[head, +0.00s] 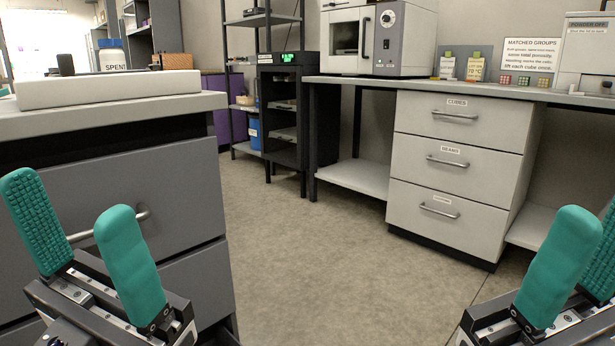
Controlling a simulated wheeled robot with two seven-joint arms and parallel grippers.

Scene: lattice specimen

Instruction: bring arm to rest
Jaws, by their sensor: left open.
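My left gripper (85,238) is at the lower left, in front of the grey drawer cabinet. Its two green padded fingers are apart with nothing between them. A bar drawer handle (118,223) shows behind and between the fingers; I cannot tell whether they touch it. My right gripper (590,262) is at the lower right edge, partly cut off. One green finger shows whole and part of the other shows at the edge, with a gap between them. I see nothing held in it.
The grey cabinet (150,190) stands close at left, with a white slab (108,87) on top. A white drawer unit (455,165) is under the far bench (340,80), which bears an oven (377,38). A dark rack (283,110) stands behind. The middle floor (325,250) is clear.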

